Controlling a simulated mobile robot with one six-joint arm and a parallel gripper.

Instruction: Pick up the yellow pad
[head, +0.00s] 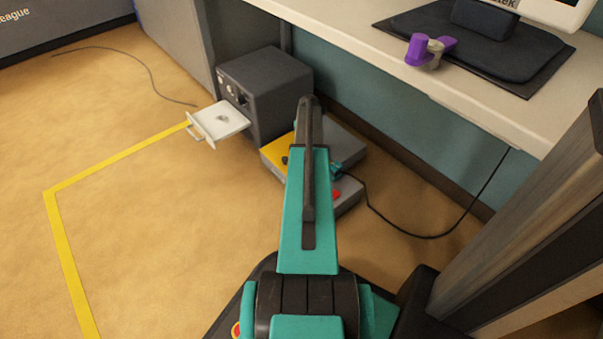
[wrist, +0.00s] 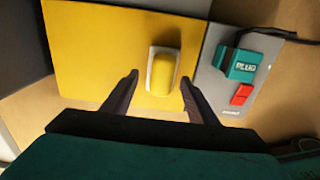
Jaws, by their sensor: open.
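The yellow pad (wrist: 163,72) is a small rounded yellow block with a pale edge. In the wrist view it lies on a flat yellow panel (wrist: 90,50). My gripper (wrist: 160,84) is open, with one dark fingertip to each side of the pad's lower part. Gaps show between the fingers and the pad, and the gripper holds nothing. I cannot tell the height of the fingertips above the panel. In the head view the yellow panel (head: 274,148) shows left of my arm, which hides the pad and most of the gripper.
Right of the yellow panel, a grey panel carries a teal plug (wrist: 239,64) with a cable and a red block (wrist: 241,95). A dark box (head: 266,95) with an open white tray (head: 220,122) stands behind. A desk (head: 390,60) overhangs at right.

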